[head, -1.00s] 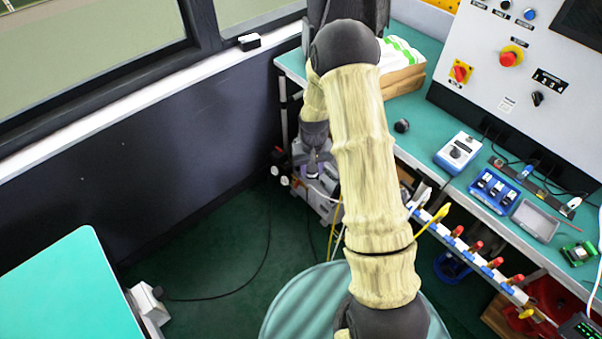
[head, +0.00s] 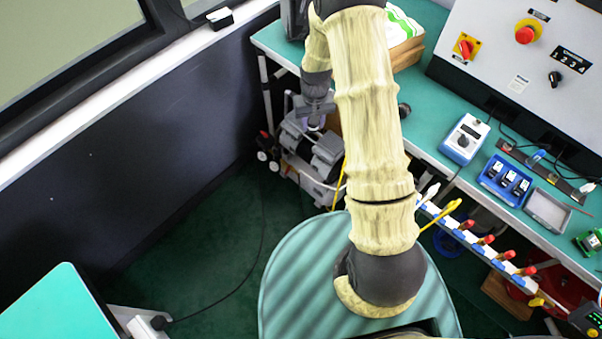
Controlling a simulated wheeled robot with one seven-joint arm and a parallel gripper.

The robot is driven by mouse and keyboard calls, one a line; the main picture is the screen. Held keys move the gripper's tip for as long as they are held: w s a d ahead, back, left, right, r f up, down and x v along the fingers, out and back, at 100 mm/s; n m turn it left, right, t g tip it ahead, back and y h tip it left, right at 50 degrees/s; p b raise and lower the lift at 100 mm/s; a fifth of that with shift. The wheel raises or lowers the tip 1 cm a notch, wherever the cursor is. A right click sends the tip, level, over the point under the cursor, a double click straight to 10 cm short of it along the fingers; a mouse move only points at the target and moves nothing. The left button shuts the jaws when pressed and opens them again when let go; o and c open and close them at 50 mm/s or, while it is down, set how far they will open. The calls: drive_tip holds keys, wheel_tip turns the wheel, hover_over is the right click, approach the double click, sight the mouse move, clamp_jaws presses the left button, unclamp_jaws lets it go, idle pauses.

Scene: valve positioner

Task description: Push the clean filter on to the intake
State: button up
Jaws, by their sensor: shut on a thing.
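My arm reaches down and away to a grey compressor-like machine (head: 322,152) on the floor beside the bench, at the middle left of the head view. My gripper (head: 315,118) is at the end of the arm, pointing down just over the machine's top. It is small in the picture and shut on a small pale, purplish piece, which seems to be the clean filter (head: 314,123). The fingers mostly cover it. I cannot make out the intake, nor whether the filter touches it.
The green workbench (head: 277,40) stands right behind the machine, with a control panel (head: 520,60), a blue meter (head: 464,139) and a blue tray (head: 504,181). A dark wall (head: 120,170) lies left. A black cable (head: 262,225) runs over the floor. A teal tabletop (head: 55,310) is at lower left.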

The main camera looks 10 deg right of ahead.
drive_tip(key=s+d+f+n+h+b, duration=0.2)
drive_tip(key=s+f+n+h+b, duration=0.15)
drive_tip(key=f+b, duration=0.7)
drive_tip(key=s+d+f+n+h+b, duration=0.2)
drive_tip(key=d+f+n+h+b, duration=0.15)
drive_tip(key=f+b, duration=0.7)
drive_tip(key=s+d+f+n+h+b, duration=0.15)
drive_tip(key=f+h+b, duration=0.35)
drive_tip(key=f+b, duration=0.5)
drive_tip(key=w+a+n+t+h+b, duration=0.2)
drive_tip(key=w+a+n+t+b, duration=0.3)
drive_tip(key=a+t+b, duration=0.5)
drive_tip(key=a+n+b, duration=0.1)
drive_tip(key=n+b, duration=0.1)
drive_tip(key=b, duration=0.1)
drive_tip(key=shift+w+a+f+t+h, duration=0.15)
drive_tip(key=shift+w+f+t+h, duration=0.15)
drive_tip(key=shift+w, duration=0.1)
